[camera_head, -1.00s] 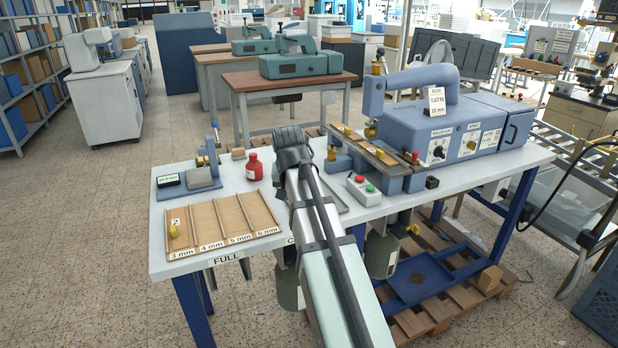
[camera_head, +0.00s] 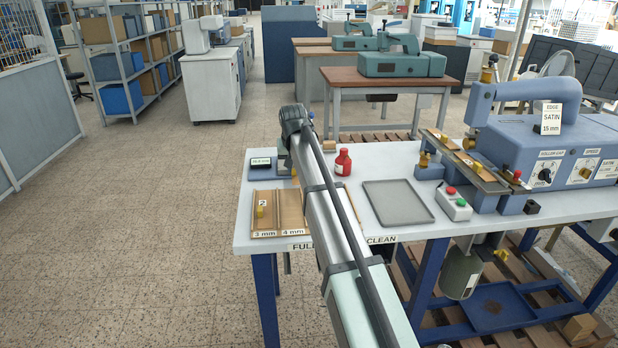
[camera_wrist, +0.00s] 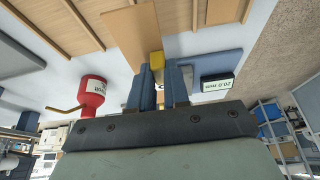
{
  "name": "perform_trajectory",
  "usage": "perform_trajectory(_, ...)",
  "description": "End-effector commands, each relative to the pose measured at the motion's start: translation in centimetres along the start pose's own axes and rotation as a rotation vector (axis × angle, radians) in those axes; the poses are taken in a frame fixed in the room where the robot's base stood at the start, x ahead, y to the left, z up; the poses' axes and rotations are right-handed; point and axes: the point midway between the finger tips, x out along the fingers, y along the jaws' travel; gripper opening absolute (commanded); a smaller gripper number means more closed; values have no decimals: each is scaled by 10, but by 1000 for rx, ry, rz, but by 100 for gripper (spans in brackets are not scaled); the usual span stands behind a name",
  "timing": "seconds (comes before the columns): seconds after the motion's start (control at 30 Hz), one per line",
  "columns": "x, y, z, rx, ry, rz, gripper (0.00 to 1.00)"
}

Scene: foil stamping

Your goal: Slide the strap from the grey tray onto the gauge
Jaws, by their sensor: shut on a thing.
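My gripper (camera_wrist: 162,82) is shut on the yellow knob of a tan strap (camera_wrist: 128,38) in the wrist view. The strap extends from the fingers over the white table, beside the gauge's blue-grey base (camera_wrist: 222,62); I cannot tell whether they touch. The gauge's small display (camera_head: 261,162) shows left of my arm. The grey tray (camera_head: 398,203) lies flat and empty to the right of my arm.
A wooden slotted board (camera_head: 277,211) with 3 mm and 4 mm labels lies at the front left, partly behind my arm. A red bottle (camera_head: 343,162) stands near the gauge, also in the wrist view (camera_wrist: 92,92). The blue edge machine (camera_head: 560,140) fills the right side.

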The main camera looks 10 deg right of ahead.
Motion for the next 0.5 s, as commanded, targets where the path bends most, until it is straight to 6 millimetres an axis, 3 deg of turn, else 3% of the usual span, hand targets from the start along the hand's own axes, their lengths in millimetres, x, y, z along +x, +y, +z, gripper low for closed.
perform_trajectory(0.13,5,-7,-16,-22,0,-9,0)
perform_trajectory(0.5,6,-8,-17,-27,0,-11,0)
